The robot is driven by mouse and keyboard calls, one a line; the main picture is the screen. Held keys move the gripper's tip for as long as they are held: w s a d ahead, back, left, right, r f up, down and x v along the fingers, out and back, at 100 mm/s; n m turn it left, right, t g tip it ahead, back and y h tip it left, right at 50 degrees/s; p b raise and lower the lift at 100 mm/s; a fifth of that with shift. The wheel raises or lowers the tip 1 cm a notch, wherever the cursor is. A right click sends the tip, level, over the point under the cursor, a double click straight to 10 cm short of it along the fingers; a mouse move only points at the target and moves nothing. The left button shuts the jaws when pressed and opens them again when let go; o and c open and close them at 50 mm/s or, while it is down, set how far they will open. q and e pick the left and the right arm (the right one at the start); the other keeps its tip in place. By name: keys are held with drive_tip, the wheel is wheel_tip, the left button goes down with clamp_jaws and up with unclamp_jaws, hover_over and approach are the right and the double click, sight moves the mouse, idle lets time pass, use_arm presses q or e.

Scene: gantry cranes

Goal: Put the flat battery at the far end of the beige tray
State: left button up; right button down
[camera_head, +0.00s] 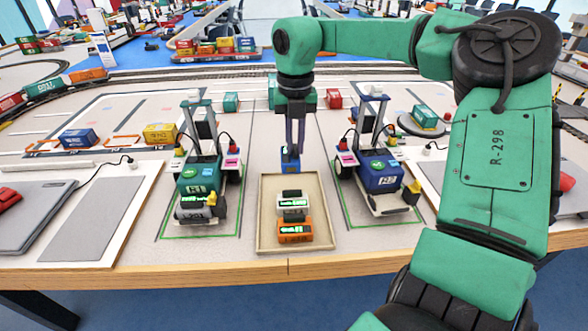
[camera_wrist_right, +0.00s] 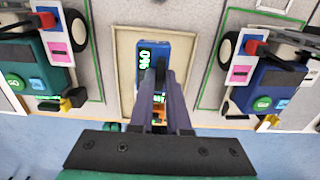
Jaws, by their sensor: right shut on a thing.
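The beige tray (camera_head: 265,240) lies near the table's front edge, between two small wheeled gantry cranes. My right gripper (camera_head: 291,148) is shut on a blue battery (camera_head: 290,163) with a dark handle. In the right wrist view, the blue battery (camera_wrist_right: 148,45) shows a lit green display and overlaps the far part of the tray (camera_wrist_right: 122,75). It appears held above the tray's far end; the exact gap is unclear. A white-and-grey battery (camera_head: 292,206) and an orange battery (camera_head: 295,231) with green displays stand in the tray's middle and near part. My left gripper is out of view.
The left crane (camera_head: 201,172) carries a green block and a grey one. The right crane (camera_head: 379,178) carries a dark blue block. Both stand close beside the tray. Flat grey panels (camera_head: 95,215) lie left; track and coloured containers (camera_head: 215,46) lie behind.

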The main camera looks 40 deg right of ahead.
sight(295, 164)
wheel_tip(295, 164, down, 6)
drive_tip(key=shift+f, duration=0.15)
use_arm(q)
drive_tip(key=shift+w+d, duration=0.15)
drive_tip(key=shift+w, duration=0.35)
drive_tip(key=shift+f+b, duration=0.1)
drive_tip(key=shift+b, duration=0.2)
use_arm(e)
drive_tip(key=c, duration=0.9)
unclamp_jaws()
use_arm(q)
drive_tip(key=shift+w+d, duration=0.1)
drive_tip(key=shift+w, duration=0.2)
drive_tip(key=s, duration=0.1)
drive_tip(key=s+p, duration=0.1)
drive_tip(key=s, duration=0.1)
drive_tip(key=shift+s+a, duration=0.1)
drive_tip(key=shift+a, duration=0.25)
use_arm(e)
wheel_tip(295, 164, up, 12)
drive_tip(key=shift+r, duration=0.1)
